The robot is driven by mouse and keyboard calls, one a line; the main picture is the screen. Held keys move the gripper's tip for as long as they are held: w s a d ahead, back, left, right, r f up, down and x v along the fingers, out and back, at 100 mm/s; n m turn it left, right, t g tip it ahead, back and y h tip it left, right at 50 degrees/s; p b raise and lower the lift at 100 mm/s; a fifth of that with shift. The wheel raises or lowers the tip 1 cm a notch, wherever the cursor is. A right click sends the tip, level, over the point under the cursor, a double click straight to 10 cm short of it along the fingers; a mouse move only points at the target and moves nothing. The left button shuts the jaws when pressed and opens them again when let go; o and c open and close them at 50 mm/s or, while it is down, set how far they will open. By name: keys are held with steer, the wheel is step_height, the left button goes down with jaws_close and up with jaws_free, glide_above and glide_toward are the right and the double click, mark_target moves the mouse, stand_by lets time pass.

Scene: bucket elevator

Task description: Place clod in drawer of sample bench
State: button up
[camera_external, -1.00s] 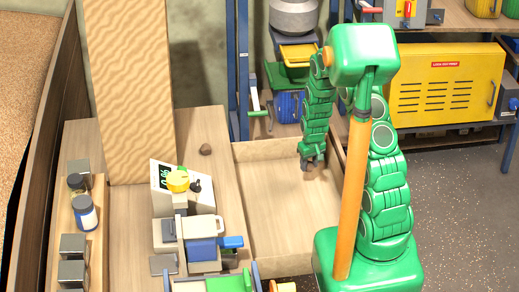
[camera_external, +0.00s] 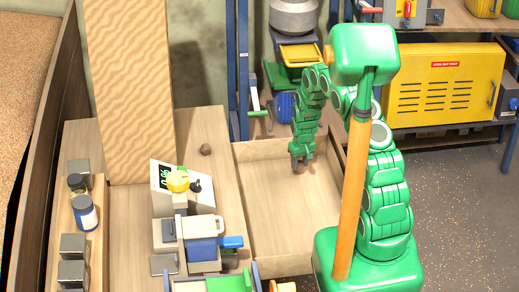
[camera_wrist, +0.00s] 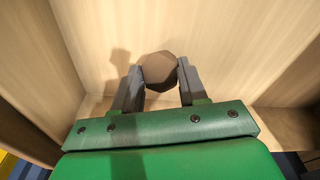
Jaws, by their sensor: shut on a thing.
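My gripper (camera_external: 300,161) is shut on a brown clod (camera_wrist: 159,71), which sits between its two dark fingers in the wrist view. The gripper points down into the open drawer (camera_external: 278,210) of the sample bench (camera_external: 125,215), near the drawer's far end. Pale wood walls surround the clod in the wrist view. I cannot tell whether the clod touches the drawer floor. In the external view the held clod is tiny and partly hidden by the fingers.
Another brown lump (camera_external: 206,149) lies on the bench top left of the drawer. A scale (camera_external: 168,178) and a blue and white device (camera_external: 200,240) stand left of the drawer. The drawer floor looks otherwise bare. A yellow cabinet (camera_external: 440,85) stands behind right.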

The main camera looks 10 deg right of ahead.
mark_target(296, 174)
steer(key=shift+w+a+f, duration=0.15)
steer(key=shift+w+f, duration=0.5)
steer(key=shift+w, duration=0.05)
steer(key=shift+f, duration=1.5)
steer(key=shift+f, duration=0.1)
steer(key=o, duration=1)
steer(key=shift+o, duration=0.2)
